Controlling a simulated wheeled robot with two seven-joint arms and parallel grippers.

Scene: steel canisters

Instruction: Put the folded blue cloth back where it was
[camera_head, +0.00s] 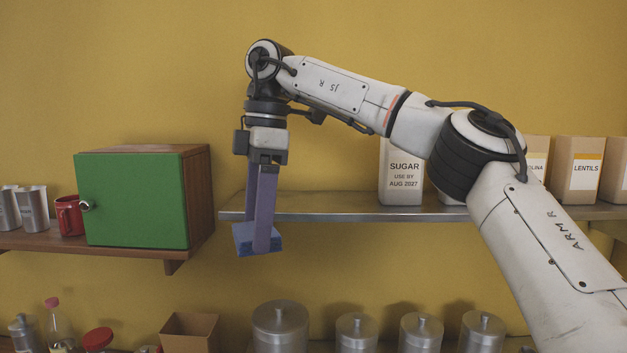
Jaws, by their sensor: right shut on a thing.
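My right gripper (257,236) points straight down and is shut on the folded blue cloth (244,245). The cloth is a small blue block between the long purple-grey fingers, which hide part of it. The gripper holds it in the air, near the left end of the grey shelf (320,206) and to the right of the green-doored wooden cabinet (132,200). Steel canisters stand below: a wide one (281,328) and narrower ones (356,333), (420,333), (482,332). My left gripper is not in view.
A red mug (70,215) and metal tins (33,209) stand left of the cabinet on a wooden shelf (90,243). An open brown box (190,334), a bottle (57,328) and a red lid (98,338) are below. Paper bags (400,175) stand on the grey shelf; its left part looks clear.

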